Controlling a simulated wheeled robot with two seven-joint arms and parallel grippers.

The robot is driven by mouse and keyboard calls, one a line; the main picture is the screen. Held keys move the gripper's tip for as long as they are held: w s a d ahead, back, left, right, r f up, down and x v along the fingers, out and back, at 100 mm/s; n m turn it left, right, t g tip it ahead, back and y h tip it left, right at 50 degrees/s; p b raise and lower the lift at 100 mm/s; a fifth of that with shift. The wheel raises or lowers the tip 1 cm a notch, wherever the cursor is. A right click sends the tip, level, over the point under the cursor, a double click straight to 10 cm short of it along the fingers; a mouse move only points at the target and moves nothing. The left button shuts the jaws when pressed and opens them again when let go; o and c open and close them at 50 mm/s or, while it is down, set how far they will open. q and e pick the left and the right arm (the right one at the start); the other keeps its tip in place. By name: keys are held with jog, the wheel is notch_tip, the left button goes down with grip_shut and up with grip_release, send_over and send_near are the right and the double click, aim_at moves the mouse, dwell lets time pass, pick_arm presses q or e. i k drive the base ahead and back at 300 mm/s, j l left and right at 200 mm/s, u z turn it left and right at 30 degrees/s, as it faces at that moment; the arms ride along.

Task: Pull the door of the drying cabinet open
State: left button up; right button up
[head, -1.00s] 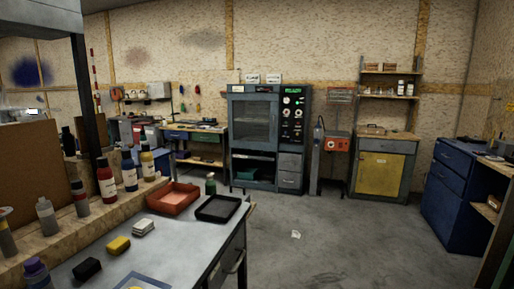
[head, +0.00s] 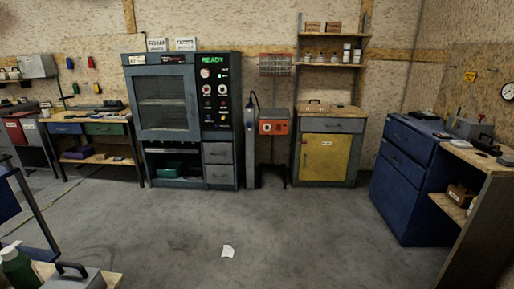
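The drying cabinet (head: 183,120) stands against the back wall, left of centre in the head view. It is a grey-blue unit. Its upper door (head: 164,103) has a window with shelves behind it and looks closed. A thin vertical bar, perhaps the handle, shows near the door's right edge. A dark control panel (head: 215,100) with a green READY display is right of the door. Below are an open shelf with a green item and two grey drawers (head: 218,163). Neither of my grippers is in view.
A workbench (head: 97,128) stands left. An orange box (head: 273,127), yellow-doored cupboard (head: 323,157) and blue drawer cabinet (head: 405,180) stand right. A table corner is at lower left.

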aim_at(194, 134)
jog(key=i+u, duration=0.15)
jog(key=i, duration=0.35)
jog(key=i+j+u, duration=0.2)
jog(key=i, duration=0.3)
jog(key=i+l+u, duration=0.15)
jog(key=i, duration=0.3)
jog(key=i+l+u, duration=0.15)
jog(key=i, duration=0.35)
jog(key=i+l+u, duration=0.2)
jog(key=i, duration=0.3)
jog(key=i+l+u, duration=0.15)
jog(key=i, duration=0.3)
jog(key=l, duration=0.1)
